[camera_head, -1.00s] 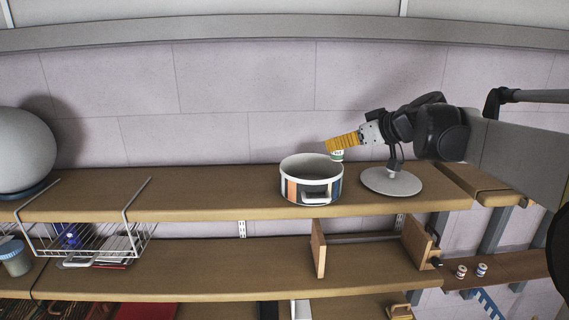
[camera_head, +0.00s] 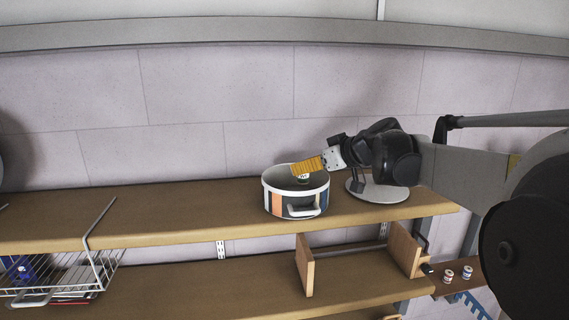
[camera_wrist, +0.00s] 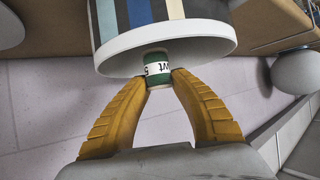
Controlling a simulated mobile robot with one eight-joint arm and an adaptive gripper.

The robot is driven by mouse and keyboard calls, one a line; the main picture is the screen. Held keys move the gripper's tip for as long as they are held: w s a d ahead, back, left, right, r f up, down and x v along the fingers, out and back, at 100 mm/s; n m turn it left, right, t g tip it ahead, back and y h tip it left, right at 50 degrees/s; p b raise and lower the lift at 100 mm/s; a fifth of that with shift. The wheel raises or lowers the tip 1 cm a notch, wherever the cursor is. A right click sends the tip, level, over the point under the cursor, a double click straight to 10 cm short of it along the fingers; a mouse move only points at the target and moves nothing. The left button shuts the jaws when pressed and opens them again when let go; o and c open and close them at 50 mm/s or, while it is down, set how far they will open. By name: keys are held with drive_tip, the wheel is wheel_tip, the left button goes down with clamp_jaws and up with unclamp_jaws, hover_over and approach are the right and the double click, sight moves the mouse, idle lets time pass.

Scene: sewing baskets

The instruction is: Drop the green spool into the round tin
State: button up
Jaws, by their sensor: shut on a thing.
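The round tin (camera_head: 277,205) stands on the upper shelf, with a pale rim and coloured vertical stripes; in the wrist view its striped wall and rim (camera_wrist: 220,45) fill the top. My gripper (camera_head: 303,168) reaches in from the right with yellow fingers over the tin's opening. In the wrist view my gripper (camera_wrist: 158,80) is shut on the green spool (camera_wrist: 158,80), which has a white label with dark letters. The spool appears at the tin's mouth in the head view, partly hidden by the fingers. I cannot tell how deep it sits.
A grey round base (camera_head: 378,190) stands right of the tin on the upper shelf (camera_head: 150,215). A wire basket (camera_head: 75,272) hangs at the left. Two small spools (camera_head: 457,273) sit on a lower ledge at the right. The shelf left of the tin is clear.

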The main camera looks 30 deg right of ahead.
drive_tip(key=shift+w, duration=0.15)
drive_tip(key=o, duration=1)
drive_tip(key=v, duration=1.2)
drive_tip(key=shift+a, duration=0.1)
